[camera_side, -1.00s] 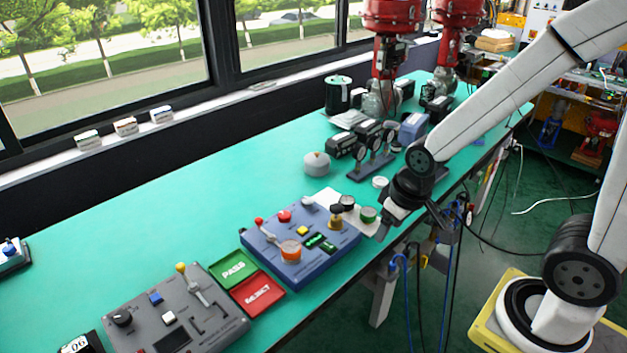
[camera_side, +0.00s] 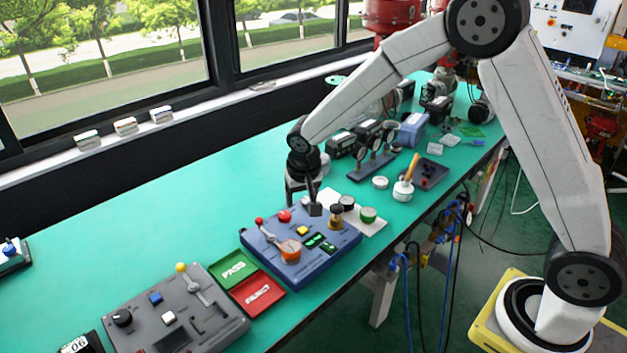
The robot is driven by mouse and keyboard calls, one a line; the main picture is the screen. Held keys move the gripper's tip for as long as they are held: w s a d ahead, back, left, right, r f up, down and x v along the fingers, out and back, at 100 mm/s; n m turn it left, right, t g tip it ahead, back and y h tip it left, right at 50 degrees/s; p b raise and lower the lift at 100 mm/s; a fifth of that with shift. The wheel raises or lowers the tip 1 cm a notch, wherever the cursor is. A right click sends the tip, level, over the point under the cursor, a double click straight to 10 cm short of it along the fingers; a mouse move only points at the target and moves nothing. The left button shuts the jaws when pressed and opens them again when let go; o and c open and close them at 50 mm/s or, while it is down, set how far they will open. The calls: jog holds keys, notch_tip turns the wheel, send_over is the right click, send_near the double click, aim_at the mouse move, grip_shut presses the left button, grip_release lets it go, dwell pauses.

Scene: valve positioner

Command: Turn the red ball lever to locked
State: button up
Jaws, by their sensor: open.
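The red ball lever (camera_side: 266,231) is on the left part of the blue control box (camera_side: 301,272). Its red ball points up and to the left, and its grey arm runs down toward an orange knob (camera_side: 291,249). My gripper (camera_side: 303,203) is open and points down over the rear edge of the blue box. It is to the right of the lever and apart from it. Nothing shows between its fingers, though the fingers are small and dark here. Any locked marking is too small to read.
A red button (camera_side: 285,216) sits between lever and gripper. A green PASS tray (camera_side: 233,268) and a red REJECT tray (camera_side: 257,293) lie left of the box. The bench behind the box's left side is clear.

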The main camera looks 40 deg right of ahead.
aim_at(259, 219)
jog(key=w+a+f+m+h, duration=0.1)
jog(key=w+a+f+m, duration=0.1)
jog(key=w, duration=0.4)
jog(key=w+a+f+m, duration=0.2)
jog(key=w+a+f, duration=0.1)
jog(key=w+f, duration=0.2)
jog(key=shift+w+t+h, duration=0.4)
jog(key=shift+w, duration=0.1)
jog(key=shift+f, duration=0.1)
jog(key=shift+x, duration=3.85)
grip_shut()
